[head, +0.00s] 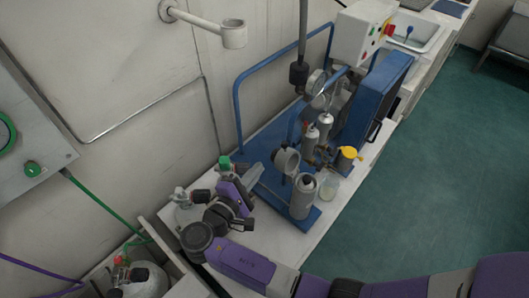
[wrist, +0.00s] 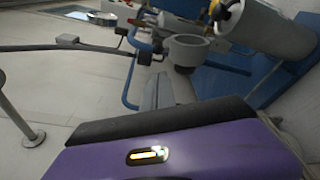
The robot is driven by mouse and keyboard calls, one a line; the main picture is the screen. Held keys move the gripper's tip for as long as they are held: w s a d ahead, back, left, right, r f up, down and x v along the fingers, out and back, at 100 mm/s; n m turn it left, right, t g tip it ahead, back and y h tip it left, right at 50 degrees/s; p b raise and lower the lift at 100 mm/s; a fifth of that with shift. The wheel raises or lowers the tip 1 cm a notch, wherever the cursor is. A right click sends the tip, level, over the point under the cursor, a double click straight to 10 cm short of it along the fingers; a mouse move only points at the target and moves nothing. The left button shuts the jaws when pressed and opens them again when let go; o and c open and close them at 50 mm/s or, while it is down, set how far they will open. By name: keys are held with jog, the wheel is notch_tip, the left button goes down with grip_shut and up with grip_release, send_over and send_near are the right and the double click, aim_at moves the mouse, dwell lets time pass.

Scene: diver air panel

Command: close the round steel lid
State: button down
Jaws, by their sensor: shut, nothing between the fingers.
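A round grey steel piece (head: 286,161), cup-like and tilted, looks like the open lid. It sits beside the upright steel canister (head: 302,198) on the blue panel base. In the wrist view the round lid (wrist: 188,49) shows as a hollow ring just beyond my fingers, with the canister (wrist: 266,30) to its right. My gripper (head: 257,174) is shut and empty, left of the lid and apart from it in the head view. Its fingers (wrist: 158,88) point toward the lid in the wrist view. The hinge cannot be made out.
Several bottles, gauges and a yellow-topped valve (head: 349,153) crowd the blue base (head: 270,150) behind and right. A blue tube rail (head: 237,105) stands at the left. A glass jar (head: 329,187) is right of the canister. Green floor (head: 430,180) lies open at right.

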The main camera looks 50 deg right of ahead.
aim_at(277, 162)
jog(key=p+x, duration=0.1)
jog(key=x, duration=0.8)
jog(key=shift+d+p, duration=0.35)
jog(key=shift+d, duration=0.05)
jog(key=shift+s+r+m+b, duration=0.2)
jog(key=shift+s+m+b, duration=0.6)
jog(key=shift+s+b, duration=0.15)
jog(key=s+f+m+h+b, duration=0.1)
jog(key=s+m+b, duration=0.4)
jog(key=b, duration=0.6)
jog(key=s+f+m+g+h+b, duration=0.1)
jog(key=s+f+m+b, duration=0.3)
jog(key=m+b, duration=0.5)
jog(key=s+f+m+g+h+b, duration=0.1)
jog(key=s+m+b, duration=0.5)
jog(key=b, duration=0.7)
jog(key=shift+s+d+f+m+h+b, duration=0.3)
jog(key=shift+s+f+m+h, duration=0.1)
jog(key=shift+s+f+h, duration=0.2)
jog(key=shift+f, duration=0.1)
